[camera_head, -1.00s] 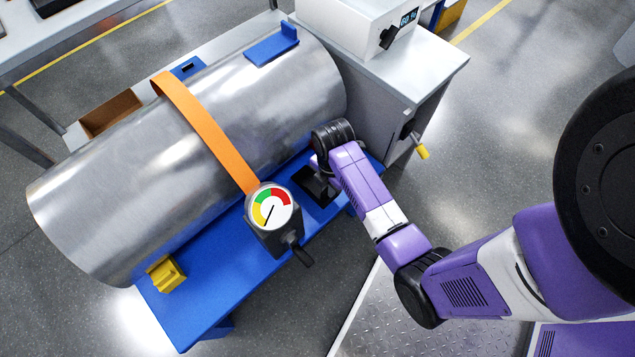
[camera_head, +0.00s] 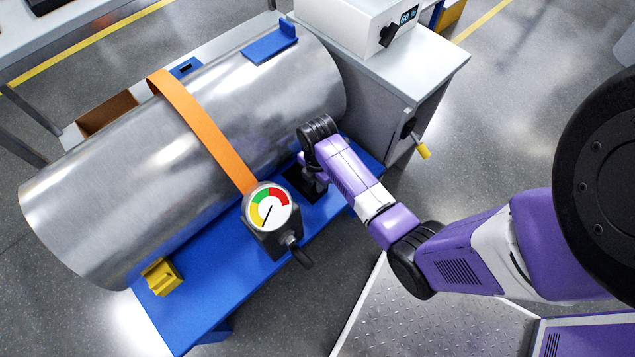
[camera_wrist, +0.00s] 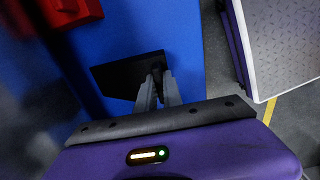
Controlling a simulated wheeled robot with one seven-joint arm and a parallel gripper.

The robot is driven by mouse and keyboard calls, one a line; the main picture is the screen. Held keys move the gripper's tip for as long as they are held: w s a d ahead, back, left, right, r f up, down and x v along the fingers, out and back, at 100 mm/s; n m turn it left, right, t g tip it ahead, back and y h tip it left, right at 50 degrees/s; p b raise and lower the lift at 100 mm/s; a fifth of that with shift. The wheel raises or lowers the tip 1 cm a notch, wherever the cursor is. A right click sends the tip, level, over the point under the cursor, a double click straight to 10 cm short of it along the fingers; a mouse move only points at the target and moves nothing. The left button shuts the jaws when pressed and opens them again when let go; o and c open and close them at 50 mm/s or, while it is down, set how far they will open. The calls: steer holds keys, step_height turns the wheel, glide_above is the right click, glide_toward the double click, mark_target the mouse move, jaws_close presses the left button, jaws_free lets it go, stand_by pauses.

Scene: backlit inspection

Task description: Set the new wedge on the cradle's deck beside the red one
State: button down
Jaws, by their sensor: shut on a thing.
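My gripper (camera_wrist: 157,86) is shut on a black wedge (camera_wrist: 118,76), which shows as a dark flat piece at the fingertips in the wrist view. In the head view my gripper (camera_head: 314,181) and the wedge (camera_head: 301,188) are over the right part of the cradle's blue deck (camera_head: 214,287), in front of the cylinder. I cannot tell whether the wedge touches the deck. The red wedge (camera_wrist: 74,12) shows at the top left of the wrist view, apart from the black one; it is hidden in the head view.
A large metal cylinder (camera_head: 130,165) with an orange strap (camera_head: 212,135) lies along the deck. A dial gauge (camera_head: 268,208) with a black handle stands left of my gripper. A yellow block (camera_head: 161,277) sits at the deck's left end. A grey cabinet (camera_head: 385,100) stands behind right.

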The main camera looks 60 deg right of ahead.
steer(key=c, duration=1.5)
jaws_free()
steer(key=shift+f, duration=0.1)
step_height(320, 180, up, 12)
steer(key=p, duration=0.3)
